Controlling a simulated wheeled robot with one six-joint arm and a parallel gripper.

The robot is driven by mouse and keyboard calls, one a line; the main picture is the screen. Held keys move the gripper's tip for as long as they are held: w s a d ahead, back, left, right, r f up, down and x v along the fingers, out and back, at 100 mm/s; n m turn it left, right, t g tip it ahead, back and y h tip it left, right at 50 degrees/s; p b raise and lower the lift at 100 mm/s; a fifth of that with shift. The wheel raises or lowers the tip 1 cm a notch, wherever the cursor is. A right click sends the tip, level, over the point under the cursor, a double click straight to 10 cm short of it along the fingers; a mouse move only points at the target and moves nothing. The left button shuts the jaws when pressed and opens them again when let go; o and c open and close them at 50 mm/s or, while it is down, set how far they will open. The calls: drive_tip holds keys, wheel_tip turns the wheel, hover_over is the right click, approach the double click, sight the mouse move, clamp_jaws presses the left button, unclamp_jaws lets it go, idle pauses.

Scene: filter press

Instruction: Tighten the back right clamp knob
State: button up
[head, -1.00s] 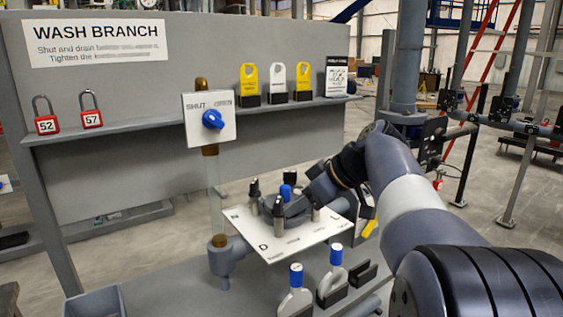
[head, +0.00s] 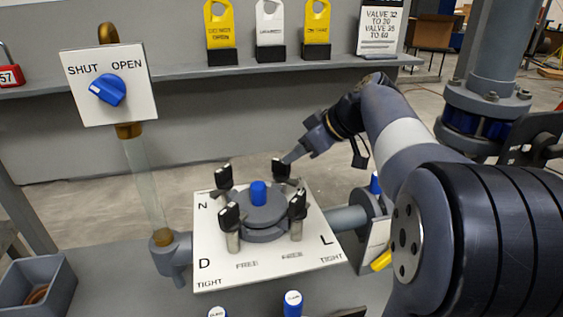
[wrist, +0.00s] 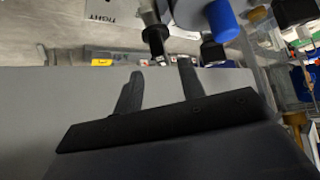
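The back right clamp knob (head: 281,168) is black and stands at the back right of the round grey cover (head: 262,215) with a blue cap (head: 258,193). My gripper (head: 288,159) is right at this knob in the head view, its tips overlapping the knob's top; whether they touch it I cannot tell. In the wrist view my gripper's (wrist: 160,68) two fingers are apart, with a black knob on a metal stem (wrist: 153,30) just beyond the tips. The blue cap also shows in the wrist view (wrist: 222,20). The knob's turn position is unclear.
Other black knobs stand at the back left (head: 223,176), front left (head: 230,217) and front right (head: 297,206). A white plate (head: 215,265) marked TIGHT and FREE lies beneath. A blue valve handle (head: 108,90) is on the left, and a shelf (head: 180,80) runs behind.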

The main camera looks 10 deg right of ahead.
sight(281, 161)
drive_tip(key=x, duration=0.6)
drive_tip(key=shift+a+f, duration=0.15)
clamp_jaws()
